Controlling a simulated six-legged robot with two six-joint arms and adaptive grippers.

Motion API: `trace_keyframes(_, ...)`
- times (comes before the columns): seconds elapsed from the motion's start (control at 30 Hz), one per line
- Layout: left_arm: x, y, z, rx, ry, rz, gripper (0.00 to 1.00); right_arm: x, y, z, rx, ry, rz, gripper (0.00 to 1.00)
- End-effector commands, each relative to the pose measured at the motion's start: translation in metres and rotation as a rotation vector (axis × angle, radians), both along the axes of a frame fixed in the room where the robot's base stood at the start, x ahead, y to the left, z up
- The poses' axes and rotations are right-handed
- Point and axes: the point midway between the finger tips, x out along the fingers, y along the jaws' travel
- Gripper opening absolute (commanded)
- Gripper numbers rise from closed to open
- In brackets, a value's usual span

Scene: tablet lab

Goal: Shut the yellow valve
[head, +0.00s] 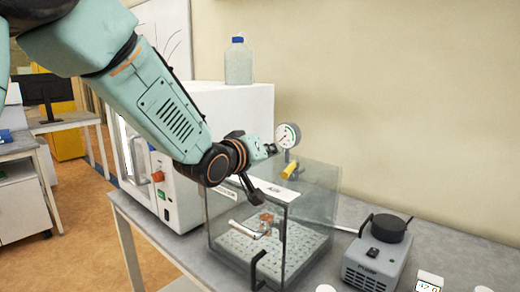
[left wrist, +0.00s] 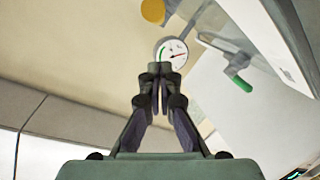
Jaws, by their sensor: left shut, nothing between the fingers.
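The yellow valve handle (head: 290,171) stands at the top of the clear chamber (head: 318,225), just below a round gauge (head: 287,135). A rounded yellow part (left wrist: 153,10), likely this handle, shows at the top edge of the left wrist view, above the gauge (left wrist: 172,52). My left gripper (head: 271,150) is just left of the gauge and the yellow handle in the head view, not visibly touching them. In the left wrist view its fingers (left wrist: 160,72) are shut and empty, in front of the gauge's lower edge. My right gripper is not in view.
A green-tipped lever (left wrist: 242,84) is right of my fingers in the left wrist view. A white cabinet (head: 245,105) carrying a blue-capped bottle (head: 238,62) stands behind the arm. A grey pump (head: 375,262) sits right of the chamber.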

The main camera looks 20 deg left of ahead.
Motion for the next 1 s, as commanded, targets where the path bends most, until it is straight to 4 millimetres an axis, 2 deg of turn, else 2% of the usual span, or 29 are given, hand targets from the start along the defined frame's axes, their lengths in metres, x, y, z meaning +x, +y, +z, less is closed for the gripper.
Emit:
trace_keyframes(0.03, -0.002, -0.006, -0.011, 0.005, 0.009, -0.004, 0.0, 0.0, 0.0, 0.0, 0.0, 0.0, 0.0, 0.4)
trace_keyframes(0.1, -0.003, -0.012, -0.018, 0.005, 0.007, -0.002, 0.0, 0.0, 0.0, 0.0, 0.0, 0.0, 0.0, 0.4)
trace_keyframes(0.3, -0.004, -0.019, -0.029, 0.002, 0.006, -0.001, 0.0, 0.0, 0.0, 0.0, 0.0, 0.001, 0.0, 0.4)
trace_keyframes(0.77, -0.003, -0.019, -0.029, 0.002, 0.004, 0.002, 0.0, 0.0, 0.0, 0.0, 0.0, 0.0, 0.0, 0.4)
trace_keyframes(1.0, 0.003, -0.021, -0.03, 0.004, 0.004, 0.026, 0.0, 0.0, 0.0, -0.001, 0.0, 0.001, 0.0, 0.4)
